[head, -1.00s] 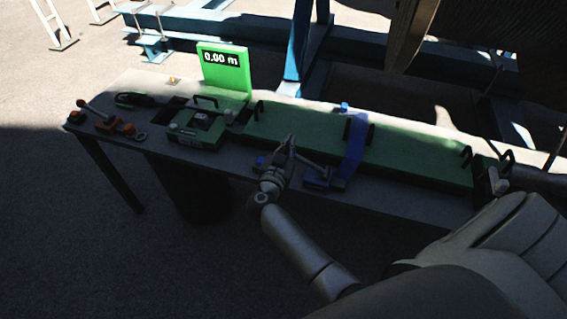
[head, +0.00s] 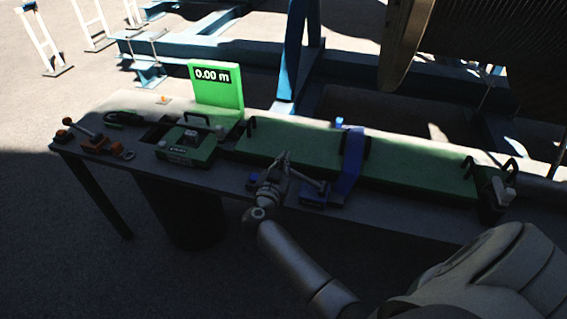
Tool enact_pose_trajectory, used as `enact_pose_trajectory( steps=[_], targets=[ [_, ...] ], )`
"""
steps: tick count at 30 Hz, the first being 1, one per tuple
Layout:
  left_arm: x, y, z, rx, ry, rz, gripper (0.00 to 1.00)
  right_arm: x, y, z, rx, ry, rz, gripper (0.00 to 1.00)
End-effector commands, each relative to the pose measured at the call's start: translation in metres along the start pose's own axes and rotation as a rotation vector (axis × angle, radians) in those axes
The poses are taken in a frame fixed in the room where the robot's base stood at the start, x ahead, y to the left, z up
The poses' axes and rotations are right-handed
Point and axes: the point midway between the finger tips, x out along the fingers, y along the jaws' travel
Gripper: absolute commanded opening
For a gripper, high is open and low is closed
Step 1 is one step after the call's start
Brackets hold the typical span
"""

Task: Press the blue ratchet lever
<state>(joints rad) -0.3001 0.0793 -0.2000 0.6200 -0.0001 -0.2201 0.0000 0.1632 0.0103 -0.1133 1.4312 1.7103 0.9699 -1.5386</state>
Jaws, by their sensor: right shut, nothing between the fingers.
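The blue ratchet (head: 316,196) sits at the front edge of the bench, by a blue strap (head: 352,165) that crosses the green covers. A thin grey bar, which looks like its lever, runs up and left from the ratchet. Another small blue part (head: 256,182) shows left of my wrist. My right gripper (head: 284,158) is shut and empty, pointing up and away, in front of the bar's left end in the picture. I cannot tell whether it touches the bar. My left gripper is not in view.
The bench (head: 225,187) also holds a green measuring unit (head: 187,148), a green display (head: 215,95) reading 0.00 m, and tools at the left. Green covers (head: 290,148) with black handles lie behind the gripper. A large reel (head: 480,55) on a blue frame stands behind.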

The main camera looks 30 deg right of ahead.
Motion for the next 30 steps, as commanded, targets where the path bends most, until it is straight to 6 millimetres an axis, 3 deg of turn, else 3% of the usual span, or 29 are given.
enact_pose_trajectory(
  steps=[8,17,24,30],
  targets=[
    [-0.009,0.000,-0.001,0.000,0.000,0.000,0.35,0.001,-0.004,0.004,-0.046,-0.002,0.006,0.00],
    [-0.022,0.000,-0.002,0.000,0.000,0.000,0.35,0.002,-0.018,0.033,-0.230,-0.004,0.020,0.00],
    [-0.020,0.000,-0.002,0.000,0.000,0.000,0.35,0.004,-0.025,0.058,-0.378,-0.005,0.031,0.00],
    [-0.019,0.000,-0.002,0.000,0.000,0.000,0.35,0.005,-0.027,0.066,-0.432,-0.003,0.034,0.00]
  ],
)
